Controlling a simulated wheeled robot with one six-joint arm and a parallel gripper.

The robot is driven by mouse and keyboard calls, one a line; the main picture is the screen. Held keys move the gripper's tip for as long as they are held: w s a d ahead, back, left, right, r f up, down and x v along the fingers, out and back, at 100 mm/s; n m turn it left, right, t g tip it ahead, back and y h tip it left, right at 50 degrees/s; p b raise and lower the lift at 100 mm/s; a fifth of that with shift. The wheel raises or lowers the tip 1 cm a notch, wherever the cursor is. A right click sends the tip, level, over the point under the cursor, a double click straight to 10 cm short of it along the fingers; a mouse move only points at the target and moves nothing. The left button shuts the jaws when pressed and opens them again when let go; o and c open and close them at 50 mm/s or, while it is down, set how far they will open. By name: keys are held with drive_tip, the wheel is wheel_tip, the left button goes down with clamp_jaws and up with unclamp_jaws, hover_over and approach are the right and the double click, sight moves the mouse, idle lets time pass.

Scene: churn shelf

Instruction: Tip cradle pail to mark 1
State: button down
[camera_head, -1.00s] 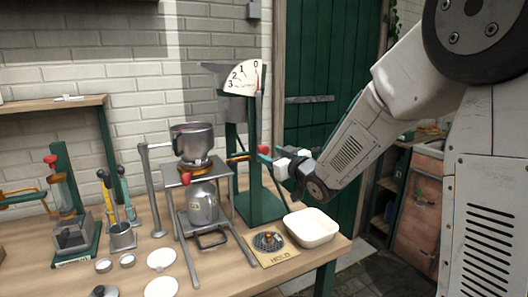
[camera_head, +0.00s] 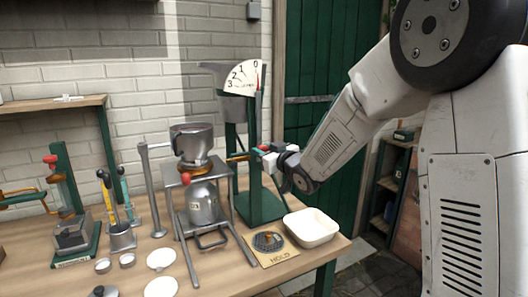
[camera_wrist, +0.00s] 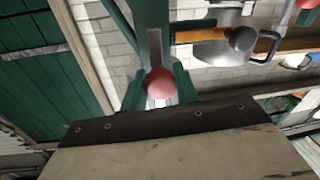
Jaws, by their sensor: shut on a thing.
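The grey cradle pail (camera_head: 233,107) hangs in the green stand (camera_head: 262,205), partly hidden behind the white dial (camera_head: 243,77). The dial bears marks 0 to 3, and its dark-and-red pointer (camera_head: 263,77) stands near 0. A red knob (camera_head: 264,147) sits at the right of the stand. My gripper (camera_head: 266,152) is at this knob, shut on it, reaching in from the right. In the wrist view the red knob (camera_wrist: 160,83) shows at the end of a grey lever, just beyond my gripper's dark-edged body. The fingertips are hard to make out.
Left of the stand, a metal frame (camera_head: 212,182) carries a grey pot (camera_head: 192,141) above a metal vessel (camera_head: 203,203). A white tray (camera_head: 311,228) and a HOLD plate (camera_head: 283,258) lie in front. A green door (camera_head: 312,120) is behind.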

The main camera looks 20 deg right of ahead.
drive_tip(key=shift+d, duration=0.1)
drive_tip(key=shift+d+n, duration=0.5)
drive_tip(key=shift+d, duration=0.05)
drive_tip(key=w+d+r+n, duration=0.1)
drive_tip(key=d+r+n, duration=0.1)
drive_tip(key=d+n, duration=0.2)
drive_tip(key=shift+d+n+g+h, duration=0.3)
drive_tip(key=shift+d+g, duration=0.1)
drive_tip(key=shift+d, duration=0.95)
drive_tip(key=shift+w+r, duration=0.1)
drive_tip(key=c, duration=1.1)
unclamp_jaws()
